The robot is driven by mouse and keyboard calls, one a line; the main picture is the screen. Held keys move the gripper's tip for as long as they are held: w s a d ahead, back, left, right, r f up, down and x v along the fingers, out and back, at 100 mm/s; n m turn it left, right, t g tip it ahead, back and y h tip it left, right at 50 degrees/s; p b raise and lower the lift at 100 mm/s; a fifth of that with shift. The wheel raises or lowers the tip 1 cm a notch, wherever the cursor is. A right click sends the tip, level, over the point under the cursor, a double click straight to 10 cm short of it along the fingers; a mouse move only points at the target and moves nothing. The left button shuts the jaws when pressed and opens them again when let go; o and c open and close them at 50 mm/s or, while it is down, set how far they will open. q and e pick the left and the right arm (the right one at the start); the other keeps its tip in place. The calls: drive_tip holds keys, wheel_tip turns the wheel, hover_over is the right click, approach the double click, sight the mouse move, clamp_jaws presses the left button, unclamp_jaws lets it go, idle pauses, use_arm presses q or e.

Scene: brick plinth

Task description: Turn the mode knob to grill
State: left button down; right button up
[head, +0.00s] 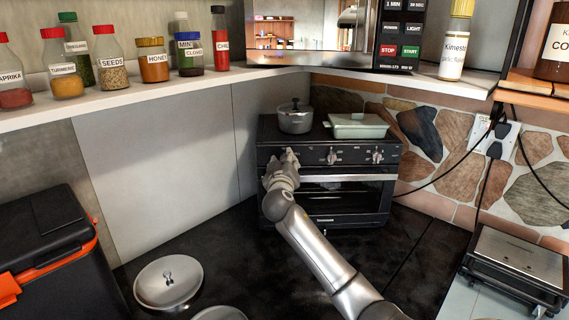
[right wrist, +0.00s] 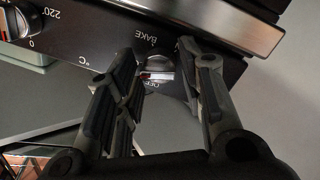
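The black oven (head: 345,205) stands at the back corner of the dark counter, with a row of knobs on its front panel. The fingers are spread on either side of the knob, and I see no clear contact. A grill label is not visible. My left gripper is out of view.
The other oven knobs are the middle one (head: 332,157) and the right one (head: 377,157). A pot (head: 295,118) and a green dish (head: 356,126) stand on the oven. Spice jars line the shelf (head: 130,93) above. A round lid (head: 168,282) lies front left.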

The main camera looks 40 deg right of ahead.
drive_tip(key=v, duration=1.2)
idle(0.6)
